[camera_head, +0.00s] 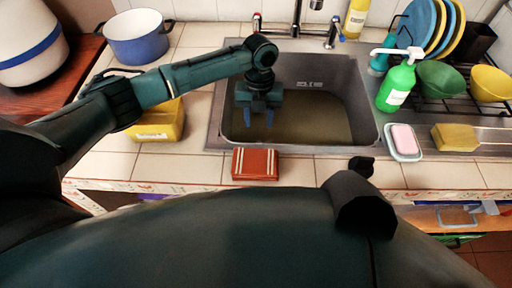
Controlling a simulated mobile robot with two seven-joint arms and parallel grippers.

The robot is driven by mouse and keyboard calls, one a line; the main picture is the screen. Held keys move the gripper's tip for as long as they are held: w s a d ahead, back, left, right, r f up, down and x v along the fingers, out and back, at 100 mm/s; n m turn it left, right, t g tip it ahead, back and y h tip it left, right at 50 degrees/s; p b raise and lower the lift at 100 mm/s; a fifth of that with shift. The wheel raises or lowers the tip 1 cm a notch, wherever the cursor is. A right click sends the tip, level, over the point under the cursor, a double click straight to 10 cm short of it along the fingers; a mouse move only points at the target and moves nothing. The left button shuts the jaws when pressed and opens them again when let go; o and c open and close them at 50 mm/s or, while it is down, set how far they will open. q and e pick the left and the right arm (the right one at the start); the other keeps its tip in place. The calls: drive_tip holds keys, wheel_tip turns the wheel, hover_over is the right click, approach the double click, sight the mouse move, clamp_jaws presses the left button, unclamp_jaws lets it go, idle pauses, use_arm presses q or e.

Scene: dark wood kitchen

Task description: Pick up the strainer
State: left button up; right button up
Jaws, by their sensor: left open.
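My left gripper (259,118) hangs over the left part of the metal sink (375,132), pointing down. Its two blue fingers are apart with nothing seen between them. The sink basin holds murky brownish water or has a brownish bottom; I cannot tell which. I cannot make out a strainer in the basin or on the counter. My left arm and gripper hide part of the basin's left side. My right gripper does not show.
A yellow container (158,122) and blue pot (138,40) stand left of the sink. A faucet (297,20) rises behind it. A green soap bottle (396,88), soap dish (403,155) and dish rack (455,102) are right.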

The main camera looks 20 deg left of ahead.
use_arm(q)
drive_tip(key=f, duration=0.3)
drive_tip(key=s+f, duration=0.1)
drive_tip(key=f, duration=0.5)
drive_tip(key=shift+s+d+p, duration=0.15)
drive_tip(key=shift+d+p, duration=0.1)
drive_tip(key=shift+p, duration=0.15)
drive_tip(key=shift+c, duration=0.2)
drive_tip(key=shift+r, duration=0.1)
clamp_jaws()
